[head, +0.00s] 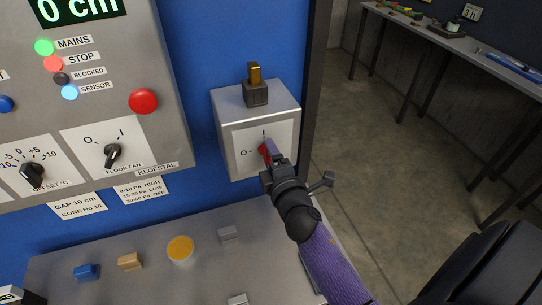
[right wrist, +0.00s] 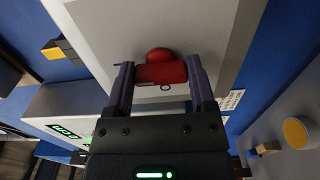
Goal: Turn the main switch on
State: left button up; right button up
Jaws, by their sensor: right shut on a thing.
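The main switch is a red handle (head: 265,151) on the white plate of a grey box (head: 228,103) mounted on the blue wall. The plate is marked O at the left and I at the top. My right gripper (head: 270,153) is at the handle and covers much of it. In the right wrist view the red handle (right wrist: 162,72) lies between the two fingers of my right gripper (right wrist: 160,78), which are shut on it. Which mark the handle points to is hard to tell. My left gripper is not in view.
A control panel (head: 165,75) with lamps, knobs and a red button (head: 143,101) hangs left of the box. A brass-coloured piece in a dark block (head: 256,92) stands on the box. Small blocks lie on the bench (head: 150,285) below. A dark post stands right of the box.

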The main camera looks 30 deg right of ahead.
dwell(0.3)
jog(key=o, duration=1.2)
jog(key=b+v, duration=0.1)
jog(key=v, duration=0.9)
jog(key=shift+d, duration=0.1)
